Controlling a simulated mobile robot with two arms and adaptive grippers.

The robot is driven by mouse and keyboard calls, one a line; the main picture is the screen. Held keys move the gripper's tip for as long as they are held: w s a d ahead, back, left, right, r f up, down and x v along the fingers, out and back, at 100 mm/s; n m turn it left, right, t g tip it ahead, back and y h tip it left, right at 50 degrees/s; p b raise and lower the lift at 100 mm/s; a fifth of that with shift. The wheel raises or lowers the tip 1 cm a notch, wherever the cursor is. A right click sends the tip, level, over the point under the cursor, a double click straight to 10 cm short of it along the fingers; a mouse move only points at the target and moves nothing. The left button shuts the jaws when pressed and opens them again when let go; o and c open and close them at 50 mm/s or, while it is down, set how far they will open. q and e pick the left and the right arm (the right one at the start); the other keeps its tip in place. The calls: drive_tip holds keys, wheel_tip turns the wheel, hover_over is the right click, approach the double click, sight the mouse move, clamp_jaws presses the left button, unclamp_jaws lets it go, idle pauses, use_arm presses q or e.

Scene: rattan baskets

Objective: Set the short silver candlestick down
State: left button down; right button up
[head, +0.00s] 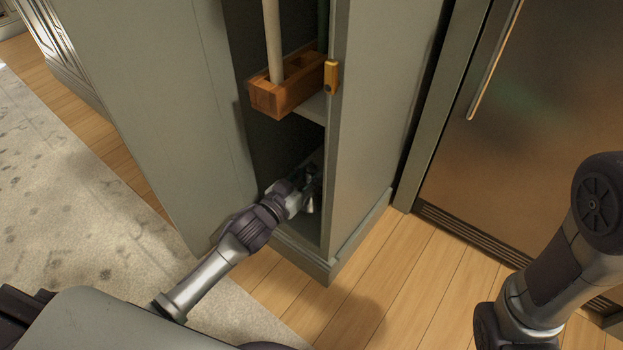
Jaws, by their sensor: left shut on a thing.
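My left gripper (311,184) reaches into the lower compartment of the tall grey cabinet (362,130). It is shut on a small silver thing (310,205), which I take to be the short silver candlestick. Little of it shows, in the shade beside the cabinet's right wall. I cannot tell whether its base touches the cabinet floor. My right arm is at the right of the head view, but its gripper is not in view.
The cabinet's door (165,100) stands open on the left. Above my left gripper, a wooden holder (283,98) with a pale pole (272,40) sits on a shelf (313,108). A brass catch (331,77) is on the right edge. A steel refrigerator (530,130) stands right.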

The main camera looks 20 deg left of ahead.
use_arm(q)
drive_tip(key=shift+f, duration=0.1)
drive_tip(key=c, duration=1.2)
unclamp_jaws()
drive_tip(key=o, duration=0.4)
drive_tip(key=shift+c, duration=0.2)
